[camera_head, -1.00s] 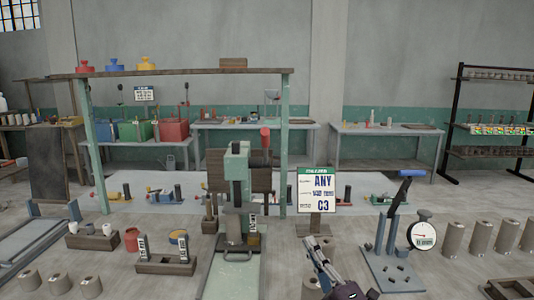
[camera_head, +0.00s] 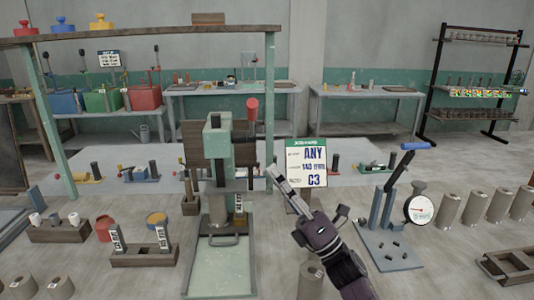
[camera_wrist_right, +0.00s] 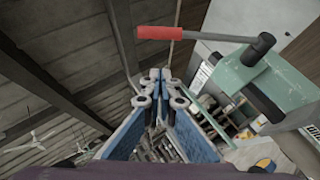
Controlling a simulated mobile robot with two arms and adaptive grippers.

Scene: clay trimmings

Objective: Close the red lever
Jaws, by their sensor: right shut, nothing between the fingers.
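The red lever (camera_head: 252,103) is a red grip on a dark rod at the right of a green press (camera_head: 217,150). In the head view it points upward. In the right wrist view the red grip (camera_wrist_right: 160,33) lies across the top, its rod running right to a dark joint on the green press head (camera_wrist_right: 270,85). My right gripper (camera_head: 272,172) is shut and empty, in front of and below the lever, right of the press column. Its fingertips (camera_wrist_right: 160,80) show together below the red grip, apart from it. My left gripper is out of view.
A sign (camera_head: 306,165) stands just right of my right gripper. A blue-handled stand (camera_head: 388,212) and a dial gauge (camera_head: 419,209) are further right, near several clay cylinders (camera_head: 475,207). A wooden rack (camera_head: 145,255) stands left of the press's pale green base (camera_head: 217,272).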

